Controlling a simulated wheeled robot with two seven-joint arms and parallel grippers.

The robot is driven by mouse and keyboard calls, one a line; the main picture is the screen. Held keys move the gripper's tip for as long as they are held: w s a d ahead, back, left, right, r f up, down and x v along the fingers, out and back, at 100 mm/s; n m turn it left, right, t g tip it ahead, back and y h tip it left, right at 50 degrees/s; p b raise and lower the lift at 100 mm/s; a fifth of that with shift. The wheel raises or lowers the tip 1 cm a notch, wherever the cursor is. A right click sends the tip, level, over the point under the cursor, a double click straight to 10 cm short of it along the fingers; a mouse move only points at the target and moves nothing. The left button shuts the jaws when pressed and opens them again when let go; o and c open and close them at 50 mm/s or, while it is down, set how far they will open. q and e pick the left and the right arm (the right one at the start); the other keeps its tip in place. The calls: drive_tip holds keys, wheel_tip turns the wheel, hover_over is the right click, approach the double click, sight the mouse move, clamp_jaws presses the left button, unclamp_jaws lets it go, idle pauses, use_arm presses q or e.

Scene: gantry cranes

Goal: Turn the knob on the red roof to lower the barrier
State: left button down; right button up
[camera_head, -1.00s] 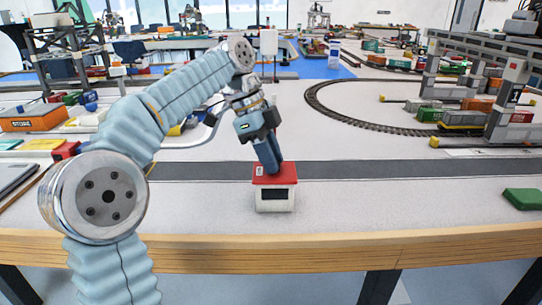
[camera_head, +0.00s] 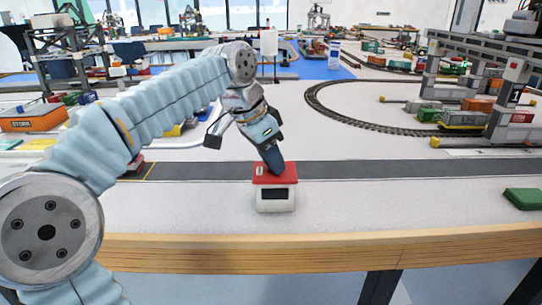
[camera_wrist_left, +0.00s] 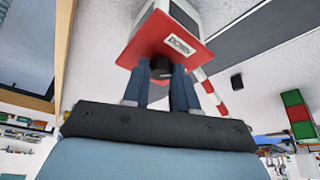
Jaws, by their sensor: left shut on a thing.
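A small white booth (camera_head: 275,200) with a dark window and a red roof (camera_head: 275,180) stands near the table's front edge. My left gripper (camera_head: 273,163) comes down on the roof from above and behind it. In the left wrist view, its two fingers (camera_wrist_left: 160,82) are closed on the dark knob (camera_wrist_left: 160,66) on the red roof (camera_wrist_left: 165,38). A label reading "DOWN" (camera_wrist_left: 179,45) shows on the roof. The red-and-white striped barrier (camera_wrist_left: 208,92) shows beside the roof in that view; its angle is hard to judge. My right gripper is out of view.
A dark road strip (camera_head: 400,168) runs behind the booth. A green block (camera_head: 523,198) lies at the right. A curved rail track (camera_head: 345,115) and a gantry crane (camera_head: 480,60) with containers stand farther back. The table around the booth is mostly clear.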

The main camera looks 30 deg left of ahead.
use_arm(q)
drive_tip(key=n+y, duration=0.1)
drive_tip(key=n, duration=0.2)
drive_tip(key=shift+d+n+p, duration=0.15)
drive_tip(key=shift+n+p, duration=0.15)
drive_tip(key=shift+p, duration=0.1)
drive_tip(key=shift+d+n+y+p, duration=0.1)
drive_tip(key=shift+n+y+p, duration=0.6)
drive_tip(key=shift+n, duration=1.3)
drive_tip(key=shift+y, duration=0.3)
drive_tip(key=c, duration=0.9)
unclamp_jaws()
drive_tip(key=v, duration=0.9)
drive_tip(key=p+v, duration=0.1)
drive_tip(key=v, duration=0.3)
drive_tip(key=shift+s+r, duration=0.25)
drive_tip(key=shift+s, duration=0.2)
